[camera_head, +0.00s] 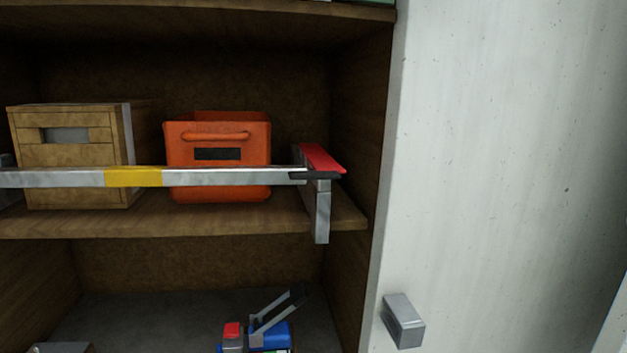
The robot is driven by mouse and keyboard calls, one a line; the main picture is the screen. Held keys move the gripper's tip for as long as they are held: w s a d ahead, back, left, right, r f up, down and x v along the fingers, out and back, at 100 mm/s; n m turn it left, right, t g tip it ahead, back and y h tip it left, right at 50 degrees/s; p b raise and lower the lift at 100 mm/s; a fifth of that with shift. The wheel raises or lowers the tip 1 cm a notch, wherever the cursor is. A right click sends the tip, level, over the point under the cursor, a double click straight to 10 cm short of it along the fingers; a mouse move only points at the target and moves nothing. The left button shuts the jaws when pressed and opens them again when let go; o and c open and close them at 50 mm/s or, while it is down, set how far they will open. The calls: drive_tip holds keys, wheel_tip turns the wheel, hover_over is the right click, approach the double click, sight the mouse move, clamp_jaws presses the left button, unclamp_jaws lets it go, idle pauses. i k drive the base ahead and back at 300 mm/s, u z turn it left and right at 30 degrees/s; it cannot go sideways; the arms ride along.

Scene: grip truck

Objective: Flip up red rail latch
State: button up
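The red rail latch (322,158) sits at the right end of a metal rail (225,177) and lies nearly flat. A dark tab sits at the rail's end, just under the latch's front edge. A grey metal bracket (322,217) hangs below them at the shelf's front edge. My gripper (294,298) shows at the bottom of the view, below and left of the latch and well apart from it. Its two grey fingers with dark tips have a gap between them and nothing visible in it. The lower part is cut off by the picture edge.
An orange bin (218,165) and a wooden drawer box (72,150) stand behind the rail on the wooden shelf (190,220). A pale wall panel (500,150) fills the right side, with a grey block (403,322) sticking out low on it.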

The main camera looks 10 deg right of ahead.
sight(325, 167)
drive_tip(key=k, duration=0.6)
drive_tip(key=z, duration=0.5)
drive_tip(key=i, duration=1.15)
drive_tip(key=u, duration=0.5)
